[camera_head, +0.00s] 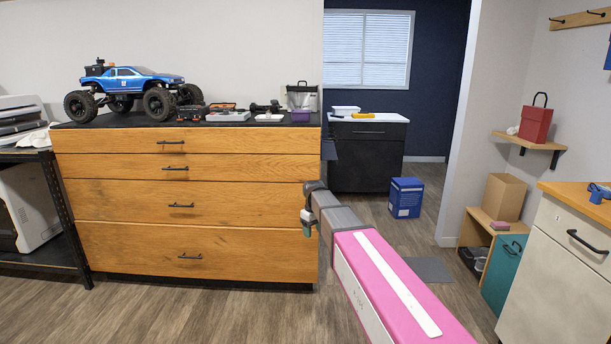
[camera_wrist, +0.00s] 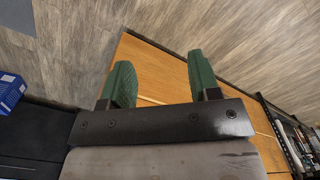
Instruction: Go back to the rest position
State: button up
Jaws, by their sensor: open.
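My gripper (camera_wrist: 161,82) is open, with two green finger pads set apart and nothing between them in the wrist view. In the head view my pink and grey arm reaches in from the lower right. My gripper shows there (camera_head: 307,225) just in front of the right edge of a wooden drawer cabinet (camera_head: 190,195). A blue RC crawler (camera_head: 132,80) stands on the cabinet's black top at the left, well away from my gripper.
A blue box (camera_head: 405,198) stands on the floor beyond my arm, before a dark cabinet (camera_head: 366,155). A white drawer unit (camera_head: 560,265) is at right. The floor in front is clear.

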jog(key=s+d+f+m, duration=0.2)
jog(key=s+d+f, duration=0.2)
jog(key=s, duration=0.4)
jog(key=s+d+f+m, duration=0.3)
jog(key=s+d, duration=0.3)
jog(key=s, duration=0.2)
jog(key=s+d+f+m, duration=0.3)
jog(key=s+d+f, duration=0.2)
jog(key=s, duration=0.3)
jog(key=shift+s+d+f, duration=0.35)
jog(key=shift+d, duration=0.1)
